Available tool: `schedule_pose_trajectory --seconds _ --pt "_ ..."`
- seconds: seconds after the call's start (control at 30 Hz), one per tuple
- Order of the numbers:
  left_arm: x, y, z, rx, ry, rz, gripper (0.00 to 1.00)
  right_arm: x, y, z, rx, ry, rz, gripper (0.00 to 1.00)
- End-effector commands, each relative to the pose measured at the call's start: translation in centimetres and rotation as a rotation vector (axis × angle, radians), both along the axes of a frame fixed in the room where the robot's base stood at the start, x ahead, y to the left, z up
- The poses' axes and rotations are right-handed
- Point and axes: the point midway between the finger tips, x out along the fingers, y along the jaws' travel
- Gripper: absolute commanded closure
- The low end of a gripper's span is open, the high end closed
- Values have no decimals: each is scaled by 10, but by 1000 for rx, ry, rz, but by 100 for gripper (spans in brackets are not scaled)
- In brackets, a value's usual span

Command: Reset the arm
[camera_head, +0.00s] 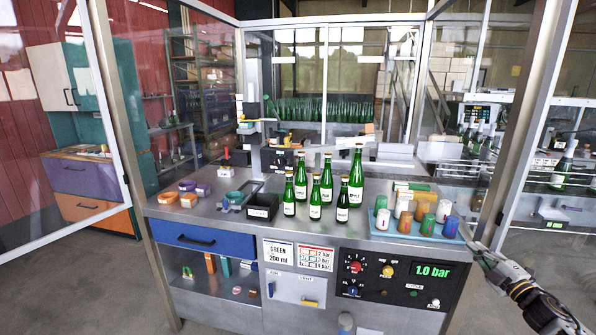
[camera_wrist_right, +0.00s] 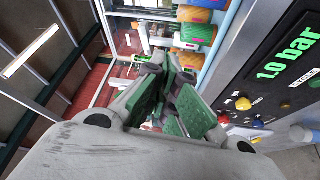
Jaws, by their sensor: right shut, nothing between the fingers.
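My right gripper (camera_head: 480,250) is in front of the right end of the steel workbench, near the front corner of the blue tray. In the right wrist view, its green-padded fingers (camera_wrist_right: 172,98) are together with nothing between them. My left gripper is not in view. Several green bottles (camera_head: 327,180) stand upright in the middle of the bench. A blue tray (camera_head: 381,228) at the right holds several coloured capsules, among them white, green and orange ones.
A control panel (camera_head: 398,278) on the bench front reads 1.0 bar; it is close beside the gripper in the wrist view. A black bin (camera_head: 262,207) stands left of the bottles. Glass panels with metal posts (camera_head: 522,120) enclose the bench.

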Motion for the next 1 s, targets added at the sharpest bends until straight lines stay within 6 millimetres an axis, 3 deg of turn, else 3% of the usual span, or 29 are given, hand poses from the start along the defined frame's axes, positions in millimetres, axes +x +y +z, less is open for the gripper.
schedule_pose_trajectory --seconds 0.03,0.1,0.47,0.77,1.0 --pt "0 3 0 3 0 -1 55 -2 -4 -24 34 31 -22 100" --pt "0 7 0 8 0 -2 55 -5 -10 -54 79 71 -51 100" --pt "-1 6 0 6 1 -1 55 -38 -19 -208 283 280 -198 100" --pt "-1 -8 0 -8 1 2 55 -88 -9 -330 426 458 -318 100" --pt "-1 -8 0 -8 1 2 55 -139 12 -419 526 600 -410 100"
